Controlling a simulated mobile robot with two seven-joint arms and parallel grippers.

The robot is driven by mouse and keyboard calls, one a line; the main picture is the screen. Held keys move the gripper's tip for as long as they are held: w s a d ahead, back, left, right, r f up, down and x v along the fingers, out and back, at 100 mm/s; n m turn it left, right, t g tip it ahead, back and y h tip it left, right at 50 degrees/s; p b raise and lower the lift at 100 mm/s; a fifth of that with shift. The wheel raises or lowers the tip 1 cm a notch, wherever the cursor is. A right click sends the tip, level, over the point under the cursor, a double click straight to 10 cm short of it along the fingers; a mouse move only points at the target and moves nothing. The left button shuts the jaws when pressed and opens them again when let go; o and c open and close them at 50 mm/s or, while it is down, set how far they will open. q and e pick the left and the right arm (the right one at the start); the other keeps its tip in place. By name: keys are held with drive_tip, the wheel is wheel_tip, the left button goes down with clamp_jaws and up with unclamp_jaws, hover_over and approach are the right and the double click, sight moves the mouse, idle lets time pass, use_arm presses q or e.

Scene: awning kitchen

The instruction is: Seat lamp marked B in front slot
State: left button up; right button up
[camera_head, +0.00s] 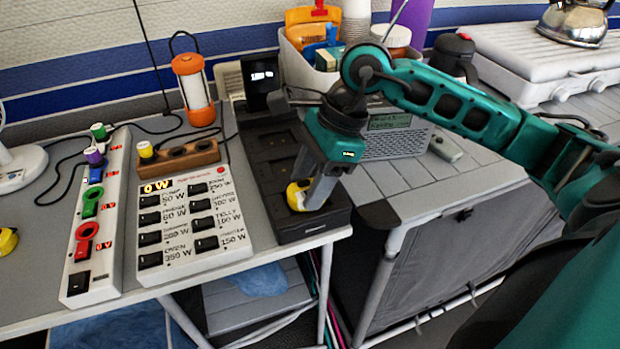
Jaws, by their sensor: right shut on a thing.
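My right gripper (313,194) reaches down from the right over the long dark rack (285,229) on the table. It is shut on a small yellow lamp (295,196), which is at the front end of the rack, in or just above the front slot. The fingers cover part of the lamp, so I cannot tell whether it touches the slot floor, and I cannot read a letter on it. Another yellow lamp-like thing (7,241) lies at the far left edge, cut off by the picture. My left gripper is not in view.
Left of the rack stand a white switch panel (222,258) reading 0 W and a white power strip (75,268) with coloured plugs. An orange lantern (195,88), a grey radio (398,140) and a white bin (303,75) stand behind. The grey tabletop right of the rack is mostly clear.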

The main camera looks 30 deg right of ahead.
drive_tip(key=shift+f, duration=0.15)
drive_tip(key=o, duration=1)
drive_tip(key=shift+o, duration=0.5)
drive_tip(key=shift+o, duration=0.9)
drive_tip(key=shift+r+p, duration=2.1)
drive_tip(key=shift+r, duration=1.45)
